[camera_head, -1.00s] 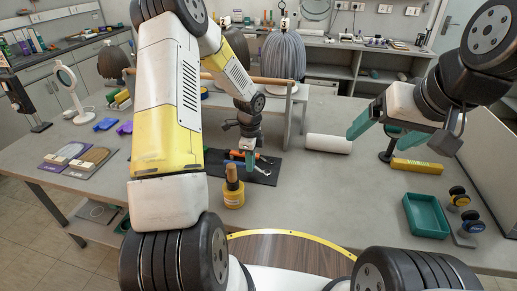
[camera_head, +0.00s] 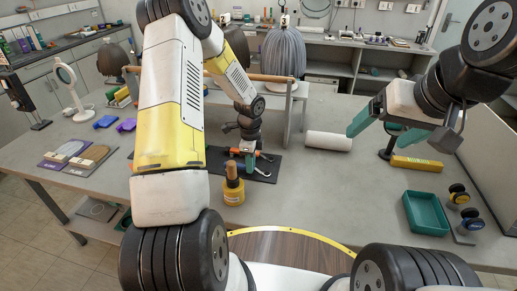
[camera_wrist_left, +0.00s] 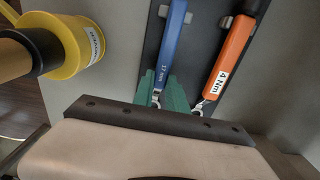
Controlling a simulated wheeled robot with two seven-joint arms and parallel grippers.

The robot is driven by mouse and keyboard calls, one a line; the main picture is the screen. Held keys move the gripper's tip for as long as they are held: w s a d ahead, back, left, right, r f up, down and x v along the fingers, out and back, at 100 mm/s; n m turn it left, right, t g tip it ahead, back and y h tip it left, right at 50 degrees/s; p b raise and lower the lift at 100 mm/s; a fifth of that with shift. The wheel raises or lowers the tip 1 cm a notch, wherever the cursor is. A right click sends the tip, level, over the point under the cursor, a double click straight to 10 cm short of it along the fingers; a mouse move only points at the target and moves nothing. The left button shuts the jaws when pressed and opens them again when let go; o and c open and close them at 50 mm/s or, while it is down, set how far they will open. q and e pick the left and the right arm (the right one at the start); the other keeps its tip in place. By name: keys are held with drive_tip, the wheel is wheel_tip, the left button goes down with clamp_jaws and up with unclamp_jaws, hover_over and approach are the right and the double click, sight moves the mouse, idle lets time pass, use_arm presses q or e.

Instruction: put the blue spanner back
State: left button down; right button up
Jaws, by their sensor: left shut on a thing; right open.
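My left gripper (camera_head: 249,162) is low over the dark mat (camera_head: 268,170) on the table. In the left wrist view its green fingers (camera_wrist_left: 165,92) are shut on the blue spanner (camera_wrist_left: 172,48) near its metal end. The spanner's handle runs away over the mat, between small grey clips. Whether it rests on the mat or hangs just above it, I cannot tell. In the head view the gripper mostly hides the spanner. My right gripper (camera_head: 386,132) is open and empty, above the right part of the table.
An orange tool marked 4 Nm (camera_wrist_left: 228,58) lies on the mat close to the right of the blue spanner. A yellow pot with a brown-handled tool (camera_head: 233,192) stands just left of the mat. A white roll (camera_head: 328,141) and green tray (camera_head: 426,213) are further right.

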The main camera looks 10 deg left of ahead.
use_arm(q)
drive_tip(key=c, duration=1.3)
unclamp_jaws()
drive_tip(key=shift+o, duration=0.2)
drive_tip(key=o, duration=0.5)
drive_tip(key=shift+r, duration=3)
